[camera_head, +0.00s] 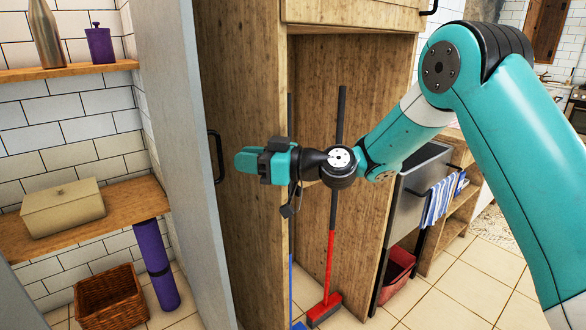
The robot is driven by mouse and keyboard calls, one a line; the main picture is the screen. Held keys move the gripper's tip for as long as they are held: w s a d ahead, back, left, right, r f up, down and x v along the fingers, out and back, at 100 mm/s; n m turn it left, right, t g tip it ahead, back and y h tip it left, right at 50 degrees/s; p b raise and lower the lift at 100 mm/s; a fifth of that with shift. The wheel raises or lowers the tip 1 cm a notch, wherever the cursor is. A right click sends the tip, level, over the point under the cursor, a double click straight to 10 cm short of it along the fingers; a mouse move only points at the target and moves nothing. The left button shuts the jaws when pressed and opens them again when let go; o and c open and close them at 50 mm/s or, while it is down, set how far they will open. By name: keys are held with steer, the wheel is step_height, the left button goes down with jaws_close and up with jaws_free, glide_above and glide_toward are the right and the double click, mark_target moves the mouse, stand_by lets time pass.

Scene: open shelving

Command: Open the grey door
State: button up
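The grey door (172,120) is a tall panel left of centre, seen at a steep angle. It stands open, with shelves showing to its left. Its black bar handle (218,157) sticks out past the door's right edge, on the side facing my gripper. My gripper (240,160) is teal and points left toward the handle. Its tips show just right of the handle with a small gap in the picture, and it holds nothing that I can see. The fingers are seen from the side and overlap, so their opening is hidden.
Left of the door are wooden shelves (125,205) with a beige box (62,208), a rolled purple mat (156,265) and a wicker basket (110,298). Behind my gripper, a wooden cabinet (245,70) holds a red broom (330,270). Tiled floor (440,310) lies at right.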

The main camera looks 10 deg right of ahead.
steer(key=b+v, duration=0.3)
steer(key=v, duration=0.8)
steer(key=shift+b, duration=0.3)
steer(key=shift+s+d+r, duration=0.1)
steer(key=s+a+f+g+h, duration=0.1)
steer(key=s+a+g+h, duration=0.2)
steer(key=s, duration=0.4)
steer(key=s+a+f+g+h, duration=0.1)
steer(key=s+a+g+h, duration=0.15)
steer(key=s, duration=0.45)
steer(key=s+d+f+m+g+h, duration=0.1)
steer(key=s+d+f+m+h, duration=0.15)
steer(key=s, duration=0.45)
steer(key=s+d+f+m+g+h, duration=0.1)
steer(key=s+d+f+m+h, duration=0.2)
steer(key=s, duration=0.5)
step_height(320, 180, up, 14)
steer(key=h+p, duration=0.1)
steer(key=p, duration=1.1)
steer(key=shift+d+f, duration=0.2)
steer(key=shift+d, duration=0.15)
